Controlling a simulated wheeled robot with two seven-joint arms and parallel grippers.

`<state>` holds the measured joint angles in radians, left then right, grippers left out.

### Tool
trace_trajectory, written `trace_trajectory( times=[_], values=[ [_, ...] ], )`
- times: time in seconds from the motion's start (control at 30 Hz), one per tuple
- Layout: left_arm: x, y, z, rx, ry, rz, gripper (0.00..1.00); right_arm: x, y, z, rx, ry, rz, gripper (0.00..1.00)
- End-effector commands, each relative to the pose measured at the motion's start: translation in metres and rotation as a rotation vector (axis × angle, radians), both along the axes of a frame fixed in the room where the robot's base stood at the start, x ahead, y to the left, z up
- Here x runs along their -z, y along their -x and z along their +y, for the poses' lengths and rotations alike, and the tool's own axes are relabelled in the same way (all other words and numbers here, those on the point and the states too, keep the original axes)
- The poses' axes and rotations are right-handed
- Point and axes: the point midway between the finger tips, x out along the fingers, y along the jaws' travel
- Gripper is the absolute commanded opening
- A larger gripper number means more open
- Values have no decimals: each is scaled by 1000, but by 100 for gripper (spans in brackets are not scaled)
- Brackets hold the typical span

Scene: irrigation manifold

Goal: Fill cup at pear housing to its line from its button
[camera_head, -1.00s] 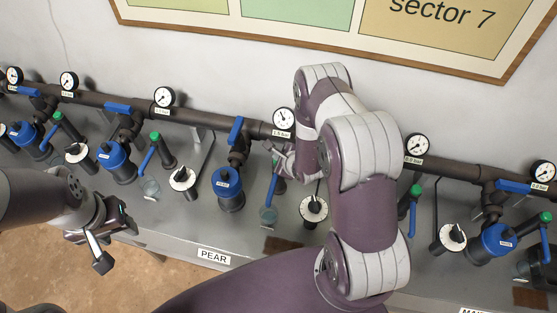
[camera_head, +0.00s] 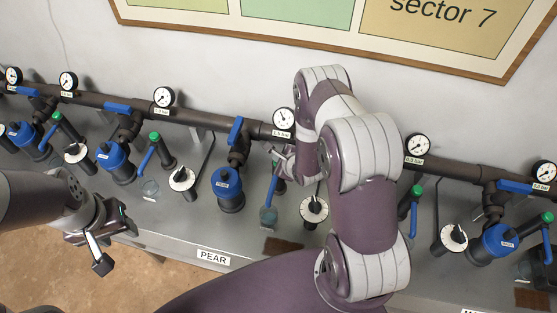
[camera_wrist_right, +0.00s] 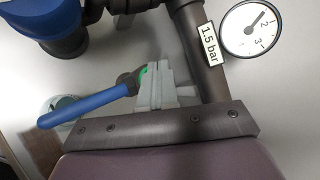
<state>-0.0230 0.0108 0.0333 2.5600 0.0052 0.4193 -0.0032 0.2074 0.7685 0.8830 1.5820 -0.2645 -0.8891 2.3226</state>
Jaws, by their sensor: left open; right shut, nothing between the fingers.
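The blue pear housing (camera_head: 228,182) hangs below the pipe, behind the PEAR label (camera_head: 213,257). A clear cup (camera_head: 269,216) stands right of it, below a blue lever or spout (camera_head: 273,188); it looks bluish, but its level and line are too small to tell. In the right wrist view the cup (camera_wrist_right: 62,106) is partly covered by the blue part (camera_wrist_right: 88,106). My right gripper (camera_wrist_right: 155,84) is shut and empty against or just over the green button (camera_wrist_right: 143,71), which is mostly hidden; contact is unclear. My left gripper (camera_head: 117,245) is open, empty, off the bench's front edge.
A gauge (camera_wrist_right: 252,30) by the 1.5 bar label is close to my right gripper. A white dial knob (camera_head: 314,208) stands right of the cup. Similar stations with blue housings (camera_head: 117,162) line the pipe. My right arm hides part of the bench.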

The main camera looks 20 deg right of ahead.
Motion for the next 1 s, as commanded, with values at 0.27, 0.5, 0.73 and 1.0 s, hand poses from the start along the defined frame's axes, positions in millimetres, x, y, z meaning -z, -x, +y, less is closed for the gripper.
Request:
trace_trajectory(
  times=[0.27,0.5,0.73,1.0],
  values=[
    [2,0,0,0,0,0,49,2,0,0,0,0,1,0],
    [0,0,0,0,0,0,49,0,1,0,0,0,1,0],
    [-12,0,0,0,0,0,49,-13,1,0,-1,0,2,0],
    [-14,0,0,0,0,0,49,-17,1,0,0,0,1,0]
  ],
)
